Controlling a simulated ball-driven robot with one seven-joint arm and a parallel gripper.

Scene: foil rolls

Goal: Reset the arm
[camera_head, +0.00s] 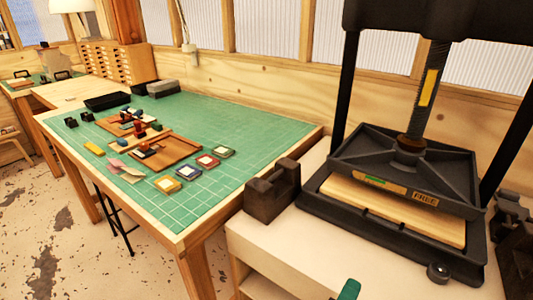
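My arm and gripper do not show in the head view. The small green-capped thing (348,290) at the bottom edge is cut off, and I cannot tell what it is. A black press (410,165) stands on a pale bench (290,240) at the right. A wooden board (395,208) lies under its plate. No foil rolls can be made out clearly.
A table with a green gridded mat (255,125) fills the middle. On it lie wooden trays (180,150), several small coloured square pads (188,172), a black tray (107,101) and a grey box (162,88). A dark block holder (272,192) sits left of the press. Floor at left is open.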

